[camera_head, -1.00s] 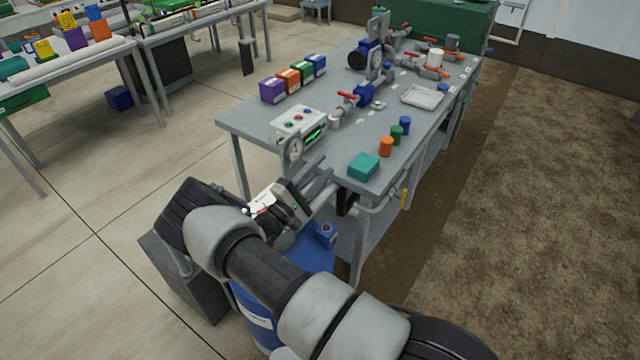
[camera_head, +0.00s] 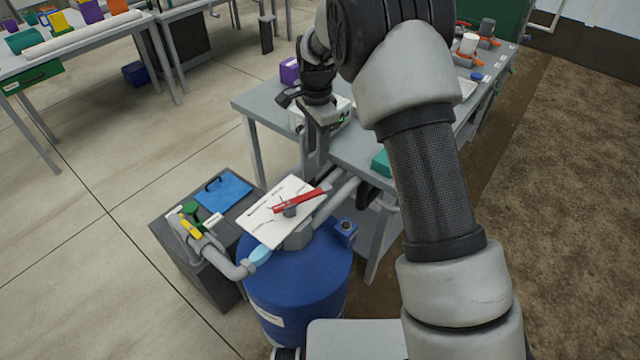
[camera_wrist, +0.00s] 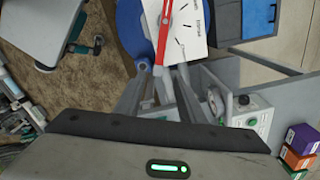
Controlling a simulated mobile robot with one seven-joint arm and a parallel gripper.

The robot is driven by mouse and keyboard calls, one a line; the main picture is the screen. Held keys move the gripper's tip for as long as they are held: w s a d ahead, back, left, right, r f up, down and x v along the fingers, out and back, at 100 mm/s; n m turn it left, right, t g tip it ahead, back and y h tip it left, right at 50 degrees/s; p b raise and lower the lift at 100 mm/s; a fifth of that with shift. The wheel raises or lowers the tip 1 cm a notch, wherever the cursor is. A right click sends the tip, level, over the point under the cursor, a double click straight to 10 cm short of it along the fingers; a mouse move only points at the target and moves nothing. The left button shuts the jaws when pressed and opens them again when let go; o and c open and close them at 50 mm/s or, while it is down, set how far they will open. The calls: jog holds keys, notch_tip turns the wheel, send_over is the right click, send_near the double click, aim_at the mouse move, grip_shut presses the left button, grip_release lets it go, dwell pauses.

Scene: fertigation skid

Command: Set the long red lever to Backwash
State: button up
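The long red lever (camera_head: 302,199) sits on a grey pivot on a white label plate (camera_head: 262,228), above the blue drum. Its long end points to the upper right in the head view. In the wrist view the lever (camera_wrist: 165,38) runs down the picture to between my fingers, beside the plate (camera_wrist: 190,30). The plate has black marks and small words; I cannot tell which is Backwash. My gripper (camera_head: 314,168) points down near the lever's long end. In the wrist view my gripper (camera_wrist: 161,88) has its two fingers apart, one on each side of the lever. Contact cannot be told.
The blue drum (camera_head: 300,280) stands below the plate, with a grey pipe (camera_head: 225,262) at its left. The grey bench (camera_head: 262,108) with a control box is behind my gripper.

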aim_at(318, 191)
notch_tip(318, 191, down, 14)
jog(key=shift+r+p, duration=0.1)
jog(key=shift+p, duration=0.3)
grip_shut()
